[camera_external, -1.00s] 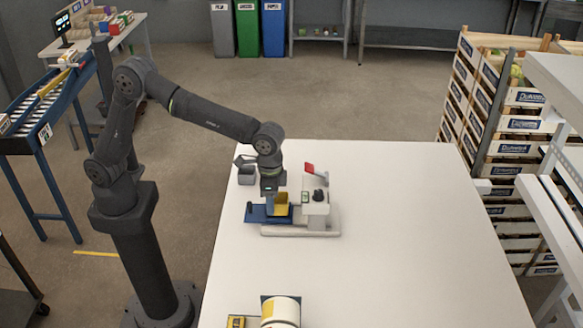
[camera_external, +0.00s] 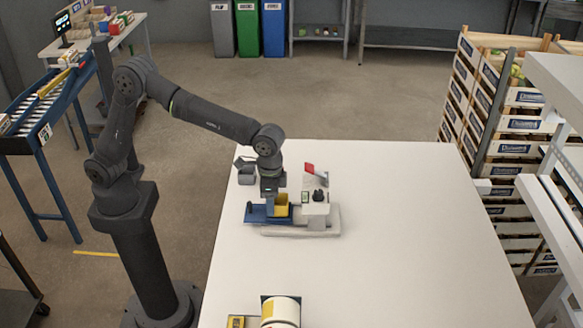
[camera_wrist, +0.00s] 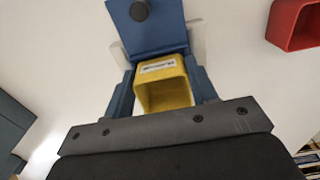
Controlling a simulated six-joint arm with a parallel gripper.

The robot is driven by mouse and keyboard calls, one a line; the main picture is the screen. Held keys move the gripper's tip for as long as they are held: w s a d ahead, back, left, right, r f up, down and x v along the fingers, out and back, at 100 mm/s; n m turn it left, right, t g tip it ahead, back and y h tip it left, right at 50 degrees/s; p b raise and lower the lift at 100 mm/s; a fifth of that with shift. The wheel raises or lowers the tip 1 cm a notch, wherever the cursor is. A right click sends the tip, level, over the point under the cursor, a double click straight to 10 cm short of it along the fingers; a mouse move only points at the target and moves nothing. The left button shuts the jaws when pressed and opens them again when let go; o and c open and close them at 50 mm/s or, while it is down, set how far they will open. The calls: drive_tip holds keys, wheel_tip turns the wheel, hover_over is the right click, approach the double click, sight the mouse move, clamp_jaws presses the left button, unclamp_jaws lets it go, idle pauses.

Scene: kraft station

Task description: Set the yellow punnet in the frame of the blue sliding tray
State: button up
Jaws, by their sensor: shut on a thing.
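The yellow punnet (camera_external: 282,207) is at the blue sliding tray (camera_external: 256,214), at the base of a white machine. In the wrist view the open-topped punnet (camera_wrist: 165,68) has a white label and sits between two blue-grey side pieces. The tray's blue plate with a dark round knob (camera_wrist: 150,32) lies just beyond it. My gripper (camera_external: 273,193) points down at the punnet and is shut on it. Whether the punnet's underside touches the tray, or is fully inside its frame, is hidden.
A grey bin (camera_external: 246,174) is behind. A red box (camera_wrist: 297,24) shows in the wrist view. A white-and-yellow roll (camera_external: 281,311) is at the front. The table's right side is clear.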

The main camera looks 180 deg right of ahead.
drive_tip(key=shift+f, duration=0.45)
idle(1.1)
drive_tip(key=o, duration=1)
drive_tip(key=shift+o, duration=0.2)
wheel_tip(320, 180, up, 8)
idle(0.4)
drive_tip(key=shift+f, duration=0.1)
drive_tip(key=shift+f, duration=3.6)
